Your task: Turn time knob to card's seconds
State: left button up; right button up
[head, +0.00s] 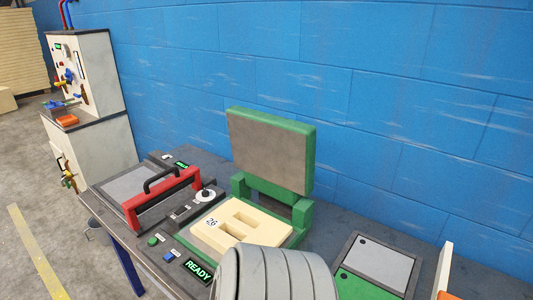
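The time knob (205,195) is a small white knob on a dark panel, just behind and left of the foam mould. Its pointer and scale are too small to read. A small white tag reading 26 (212,222) lies at the left edge of the cream foam block (252,211); I cannot tell whether it is the card. The block sits in the green mould base, and the green and grey lid (268,150) stands open. A display (198,271) reads READY. Neither gripper shows in view, and nothing visible touches the knob.
A red frame with a black handle (160,195) stands left of the knob. A green button (153,240) and a blue button (169,257) are in front. A grey ridged shape, apparently my arm, hides the front middle. A tray with grey and green panels (380,262) lies right.

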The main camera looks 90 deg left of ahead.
aim_at(205, 193)
jog(key=k+u, duration=0.15)
jog(key=u, duration=0.3)
jog(key=k+j+u, duration=0.1)
jog(key=u, duration=0.35)
jog(key=k+j+u, duration=0.1)
jog(key=u, duration=0.4)
jog(key=j+u, duration=0.25)
jog(key=u, duration=0.2)
jog(key=k, duration=0.05)
